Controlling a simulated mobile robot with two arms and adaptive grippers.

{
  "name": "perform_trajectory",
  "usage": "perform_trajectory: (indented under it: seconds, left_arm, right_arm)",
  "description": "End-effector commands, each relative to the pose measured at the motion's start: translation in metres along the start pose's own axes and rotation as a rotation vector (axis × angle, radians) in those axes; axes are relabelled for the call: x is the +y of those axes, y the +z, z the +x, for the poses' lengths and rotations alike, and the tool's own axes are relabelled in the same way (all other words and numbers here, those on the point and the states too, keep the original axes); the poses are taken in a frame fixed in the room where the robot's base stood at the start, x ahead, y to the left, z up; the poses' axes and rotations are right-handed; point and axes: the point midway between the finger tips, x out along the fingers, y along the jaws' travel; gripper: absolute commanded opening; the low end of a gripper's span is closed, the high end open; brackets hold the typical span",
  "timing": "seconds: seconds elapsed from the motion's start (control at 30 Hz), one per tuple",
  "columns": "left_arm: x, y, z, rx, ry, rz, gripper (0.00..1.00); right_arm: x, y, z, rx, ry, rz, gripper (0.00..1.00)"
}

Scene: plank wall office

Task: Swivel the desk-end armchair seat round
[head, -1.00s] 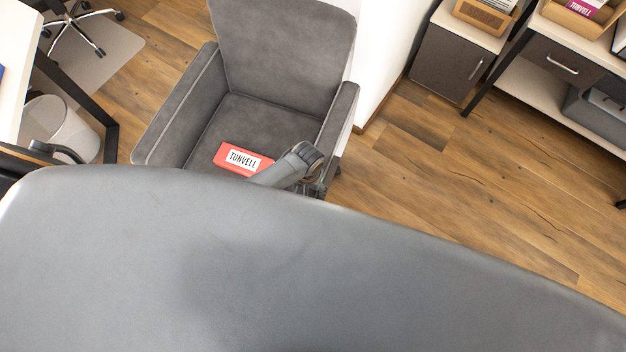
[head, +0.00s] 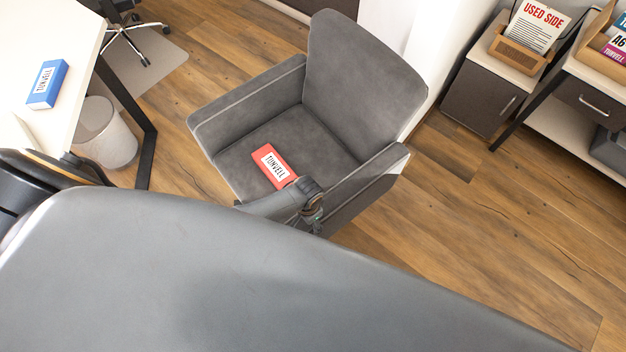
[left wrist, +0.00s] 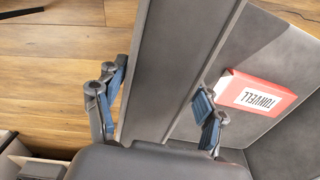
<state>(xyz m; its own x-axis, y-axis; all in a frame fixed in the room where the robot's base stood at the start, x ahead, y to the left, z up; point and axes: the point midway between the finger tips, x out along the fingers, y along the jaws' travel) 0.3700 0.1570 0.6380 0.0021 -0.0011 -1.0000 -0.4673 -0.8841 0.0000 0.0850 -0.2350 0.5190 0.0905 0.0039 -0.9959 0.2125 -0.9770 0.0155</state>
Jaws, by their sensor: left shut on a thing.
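The grey armchair (head: 285,135) stands on the wood floor, its backrest toward the upper right and its seat turned toward the lower left. A red box labelled TUNVELL (head: 274,166) lies on the seat; it also shows in the left wrist view (left wrist: 255,95). My left gripper (head: 313,208) is at the front of the armrest on the right. In the left wrist view its two fingers (left wrist: 158,108) straddle that armrest (left wrist: 180,60), one on the floor side and one on the seat side. My right gripper is not in view.
A white desk (head: 50,50) with a blue box (head: 47,84) is at the left, with a bin (head: 105,135) beside its dark leg. A cabinet (head: 480,95) and a shelf unit stand at the upper right. Floor (head: 470,220) right of the chair is clear.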

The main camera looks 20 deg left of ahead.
Motion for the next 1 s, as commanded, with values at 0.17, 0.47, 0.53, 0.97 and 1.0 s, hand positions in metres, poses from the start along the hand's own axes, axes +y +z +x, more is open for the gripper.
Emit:
perform_trajectory:
  seconds: [0.17, 0.47, 0.53, 0.97, 1.0]
  left_arm:
    - [-0.0028, 0.0121, 0.0027, -0.015, 0.002, 0.031, 0.13]
    - [-0.0049, 0.0147, 0.0034, -0.015, 0.003, 0.048, 0.13]
    - [-0.0049, 0.0148, 0.0035, -0.015, 0.003, 0.048, 0.13]
    - [-0.0055, 0.0121, 0.0022, -0.01, 0.001, 0.047, 0.92]
    - [-0.0056, 0.0116, 0.002, -0.009, 0.001, 0.047, 0.92]
  right_arm:
    - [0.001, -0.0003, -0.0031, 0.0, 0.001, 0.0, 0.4]
    - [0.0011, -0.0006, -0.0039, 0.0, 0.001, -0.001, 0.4]
    - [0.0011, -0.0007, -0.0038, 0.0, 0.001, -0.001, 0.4]
    - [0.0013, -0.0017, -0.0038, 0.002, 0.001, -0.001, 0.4]
    - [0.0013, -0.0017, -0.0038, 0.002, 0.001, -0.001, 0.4]
